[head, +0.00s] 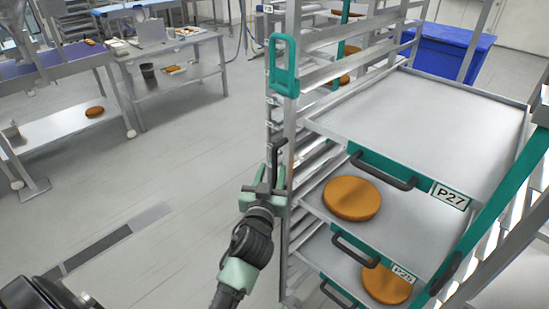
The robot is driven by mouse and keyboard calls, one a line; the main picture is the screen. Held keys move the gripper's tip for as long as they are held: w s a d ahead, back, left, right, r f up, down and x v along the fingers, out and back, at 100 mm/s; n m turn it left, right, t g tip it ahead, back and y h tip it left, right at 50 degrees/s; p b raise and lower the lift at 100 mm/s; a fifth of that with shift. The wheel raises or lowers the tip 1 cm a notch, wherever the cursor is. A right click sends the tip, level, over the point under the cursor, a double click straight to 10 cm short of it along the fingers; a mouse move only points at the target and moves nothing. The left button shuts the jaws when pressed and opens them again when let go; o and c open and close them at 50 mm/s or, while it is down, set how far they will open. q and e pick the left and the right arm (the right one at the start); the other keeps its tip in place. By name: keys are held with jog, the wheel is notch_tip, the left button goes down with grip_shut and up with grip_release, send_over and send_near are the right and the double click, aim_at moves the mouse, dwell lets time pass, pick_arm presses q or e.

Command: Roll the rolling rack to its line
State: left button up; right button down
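The rolling rack (291,110) stands upright at the centre right, a metal frame with teal parts and trays on rails. A teal bracket (284,66) sits high on its near left post. My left gripper (274,166) is at that post, lower down, close against it. Its fingers overlap dark and teal parts there, so I cannot tell whether they are closed on anything. A dark grey strip (103,245) lies on the floor to the left; I cannot tell whether it is the rack's line. The rack's wheels are out of view. My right gripper is not visible.
An upper tray (420,125) looks empty; lower trays carry round brown cakes (352,198). A label reads P27 (451,196). A blue bin (447,52) stands behind the rack. Worktables (172,48) stand at the back left. The floor (180,160) left of the rack is clear.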

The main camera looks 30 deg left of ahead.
aim_at(274, 164)
pick_arm(q)
jog(key=shift+p+x, duration=0.45)
jog(key=shift+x, duration=1.85)
grip_shut()
